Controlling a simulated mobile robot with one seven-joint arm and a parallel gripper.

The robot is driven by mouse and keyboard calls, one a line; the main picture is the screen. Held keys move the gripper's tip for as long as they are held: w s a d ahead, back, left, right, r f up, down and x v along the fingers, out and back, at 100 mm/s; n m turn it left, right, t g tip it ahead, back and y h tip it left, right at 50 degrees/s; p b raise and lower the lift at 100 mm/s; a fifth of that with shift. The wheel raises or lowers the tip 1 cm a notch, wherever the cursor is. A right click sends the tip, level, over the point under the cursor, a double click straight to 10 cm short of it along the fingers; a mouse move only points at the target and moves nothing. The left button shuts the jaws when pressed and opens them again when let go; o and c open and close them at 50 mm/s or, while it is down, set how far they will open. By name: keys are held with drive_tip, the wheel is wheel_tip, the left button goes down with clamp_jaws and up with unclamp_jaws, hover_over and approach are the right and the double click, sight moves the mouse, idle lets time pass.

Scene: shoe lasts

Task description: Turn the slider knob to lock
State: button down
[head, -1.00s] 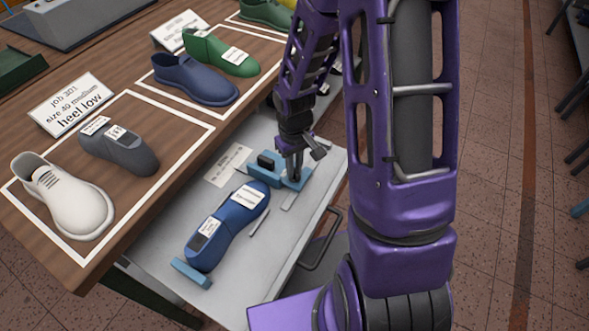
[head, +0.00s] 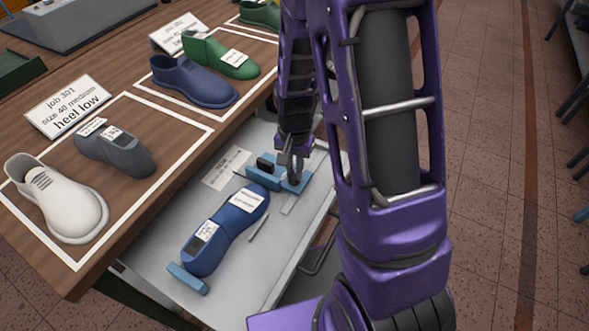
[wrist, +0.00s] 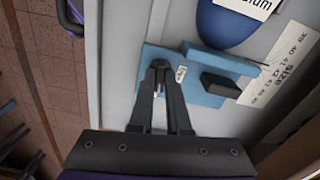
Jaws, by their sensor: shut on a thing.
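The blue slider (head: 293,184) sits on the grey drawer surface, at the far end of a blue shoe last (head: 237,213). It also shows in the wrist view (wrist: 205,97), beside the rounded end of the last (wrist: 226,25). A dark block (wrist: 220,85) stands on the blue fixture next to it. My gripper (head: 297,170) points down at the slider. In the wrist view its fingertips (wrist: 160,70) are closed together over the slider plate, on the small knob, which they mostly hide. A small white label (wrist: 181,74) lies beside the fingertips.
A light blue stop (head: 188,278) stands at the last's near end. A paper card (head: 227,168) lies left of the slider. The wooden table (head: 150,215) with white-outlined shoes and lasts is at the left. My arm covers the right side.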

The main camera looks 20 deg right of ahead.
sight(294, 173)
drive_tip(key=shift+m, duration=0.8)
drive_tip(key=c, duration=0.9)
unclamp_jaws()
wheel_tip(294, 173, up, 18)
drive_tip(key=p, duration=0.3)
drive_tip(key=shift+f, duration=0.25)
